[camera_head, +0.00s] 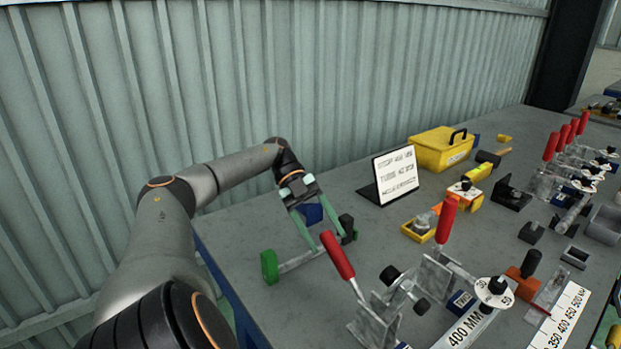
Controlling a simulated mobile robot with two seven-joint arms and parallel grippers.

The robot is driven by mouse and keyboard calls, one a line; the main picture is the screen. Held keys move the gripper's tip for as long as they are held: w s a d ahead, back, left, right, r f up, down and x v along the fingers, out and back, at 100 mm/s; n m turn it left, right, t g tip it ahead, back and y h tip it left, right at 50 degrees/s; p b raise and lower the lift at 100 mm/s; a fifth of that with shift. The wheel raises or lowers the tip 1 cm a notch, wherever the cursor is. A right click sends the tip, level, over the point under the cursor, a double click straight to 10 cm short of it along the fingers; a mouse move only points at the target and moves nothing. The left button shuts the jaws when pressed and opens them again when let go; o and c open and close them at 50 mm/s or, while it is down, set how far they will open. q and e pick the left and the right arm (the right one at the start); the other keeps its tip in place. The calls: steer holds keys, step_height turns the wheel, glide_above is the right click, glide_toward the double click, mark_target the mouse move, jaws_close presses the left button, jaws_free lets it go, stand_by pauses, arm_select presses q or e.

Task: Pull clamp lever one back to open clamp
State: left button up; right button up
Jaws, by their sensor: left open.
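Two clamp levers with red handles stand on the near part of the bench. The nearer red lever (338,255) leans up and to the left from its grey metal clamp (376,322). The second red lever (447,218) stands more upright on another grey clamp bracket (434,272). Neither lever carries a readable number, so I cannot tell which is lever one. My right gripper is not in view.
A yellow toolbox (440,150) and a printed sign (396,175) stand toward the back. More red-handled clamps (552,147) line the right. Small blocks and a 400 MM label (466,328) crowd the near right. A corrugated wall (300,80) rises behind; the bench's left corner is clear.

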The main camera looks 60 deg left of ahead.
arm_select(q)
steer(key=p+v, duration=0.1)
steer(key=v, duration=0.3)
steer(key=shift+a+r, duration=0.15)
steer(key=shift+r, duration=0.25)
steer(key=p+v, duration=0.2)
steer(key=p, duration=0.2)
steer(key=shift+f, duration=0.15)
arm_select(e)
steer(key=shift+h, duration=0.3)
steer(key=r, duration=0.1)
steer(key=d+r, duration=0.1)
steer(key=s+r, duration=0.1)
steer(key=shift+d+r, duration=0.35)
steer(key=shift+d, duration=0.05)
arm_select(q)
steer(key=shift+s, duration=0.15)
